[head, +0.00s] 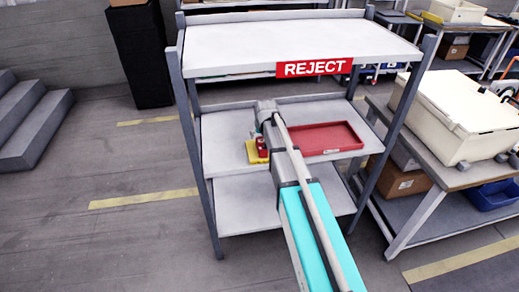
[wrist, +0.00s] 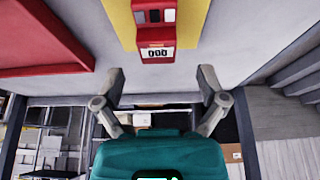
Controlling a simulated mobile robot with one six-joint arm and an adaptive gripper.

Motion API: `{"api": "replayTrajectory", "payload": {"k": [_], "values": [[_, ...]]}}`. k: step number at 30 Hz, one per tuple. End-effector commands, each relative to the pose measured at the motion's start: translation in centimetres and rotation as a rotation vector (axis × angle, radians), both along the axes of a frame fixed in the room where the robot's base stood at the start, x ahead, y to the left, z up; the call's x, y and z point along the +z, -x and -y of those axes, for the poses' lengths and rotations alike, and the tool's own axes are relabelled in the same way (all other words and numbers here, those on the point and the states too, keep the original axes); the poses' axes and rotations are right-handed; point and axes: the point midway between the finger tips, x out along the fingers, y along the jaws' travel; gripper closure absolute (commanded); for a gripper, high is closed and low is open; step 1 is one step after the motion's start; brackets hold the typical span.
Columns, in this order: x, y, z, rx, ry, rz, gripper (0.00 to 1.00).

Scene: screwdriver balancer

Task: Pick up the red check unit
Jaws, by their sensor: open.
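The red check unit (wrist: 157,38) shows at the top of the wrist view, with a small display reading like zeros and dark and pale windows. A yellow pad or plate (wrist: 124,22) lies under or behind it. In the head view the red unit (head: 262,146) is small on the middle shelf, beside the yellow piece (head: 252,155). My gripper (wrist: 163,82) is open and empty, its fingers apart. The unit lies just beyond the fingertips, roughly centred between them. In the head view my arm hides most of my gripper.
A red tray (head: 331,138) lies right of the unit on the same shelf (head: 222,125). The upper shelf with the REJECT sign (head: 314,68) is above, and grey posts (head: 199,150) flank the rack. A bench with a cream case (head: 460,115) stands to the right.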

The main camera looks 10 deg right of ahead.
Motion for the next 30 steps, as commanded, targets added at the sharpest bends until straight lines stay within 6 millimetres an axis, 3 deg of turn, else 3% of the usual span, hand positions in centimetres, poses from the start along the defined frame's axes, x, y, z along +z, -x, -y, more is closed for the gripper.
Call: {"api": "replayTrajectory", "payload": {"k": [14, 30], "values": [[-0.4, -0.1, 0.1, -0.001, 0.0, 0.0, 0.09], [-4.3, -1.2, 0.3, -0.001, 0.0, 0.0, 0.09]]}}
